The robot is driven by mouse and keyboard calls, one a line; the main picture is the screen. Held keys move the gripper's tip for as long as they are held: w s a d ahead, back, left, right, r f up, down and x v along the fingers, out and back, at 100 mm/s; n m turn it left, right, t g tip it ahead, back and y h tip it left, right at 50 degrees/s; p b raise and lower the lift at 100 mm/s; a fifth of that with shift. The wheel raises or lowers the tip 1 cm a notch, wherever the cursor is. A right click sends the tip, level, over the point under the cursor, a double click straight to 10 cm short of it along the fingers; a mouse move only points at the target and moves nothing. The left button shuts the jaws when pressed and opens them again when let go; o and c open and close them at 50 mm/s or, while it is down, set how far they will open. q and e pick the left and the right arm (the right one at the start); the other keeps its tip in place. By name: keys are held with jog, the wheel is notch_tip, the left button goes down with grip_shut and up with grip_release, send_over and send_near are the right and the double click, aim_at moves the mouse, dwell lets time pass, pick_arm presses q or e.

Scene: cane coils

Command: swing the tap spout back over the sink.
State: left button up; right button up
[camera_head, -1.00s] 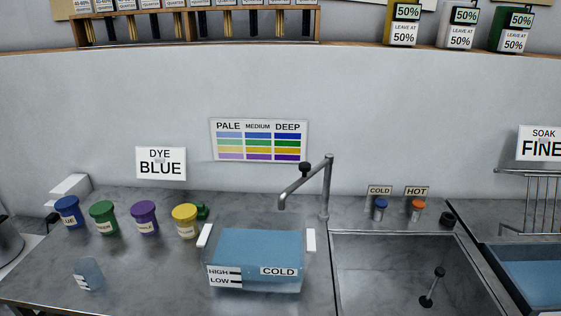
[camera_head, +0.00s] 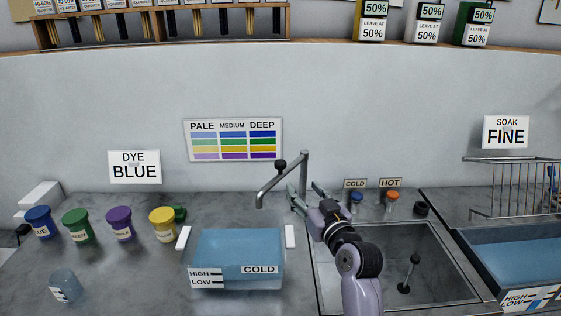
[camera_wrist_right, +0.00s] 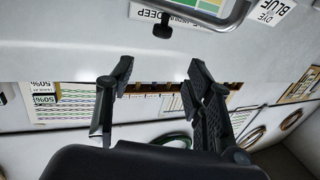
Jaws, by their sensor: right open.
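The grey tap spout (camera_head: 279,183) angles left from its post (camera_head: 304,172), and its outlet hangs above the back of the clear tub of blue water (camera_head: 237,246). A black knob (camera_head: 280,165) stands on the spout. The sink (camera_head: 385,255) is to the right of the post. My right gripper (camera_head: 305,190) is open and empty, by the post and right of the outlet in the head view. In the right wrist view, its fingers (camera_wrist_right: 160,72) are apart, with the spout (camera_wrist_right: 215,22) and knob (camera_wrist_right: 163,31) beyond the tips. My left gripper is not in view.
Blue COLD (camera_head: 356,197) and orange HOT (camera_head: 392,197) taps stand behind the sink. Dye pots (camera_head: 120,224) and a clear cup (camera_head: 65,286) are on the left counter. A rack (camera_head: 510,185) and a second basin (camera_head: 530,245) are at right. A shelf (camera_head: 170,48) runs above.

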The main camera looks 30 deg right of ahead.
aim_at(283, 165)
jog(key=p+x, duration=0.3)
jog(key=x, duration=1.3)
jog(key=shift+w+a+p, duration=0.15)
jog(key=shift+p, duration=0.2)
jog(key=shift+c, duration=0.3)
grip_shut()
jog(key=shift+f, duration=0.1)
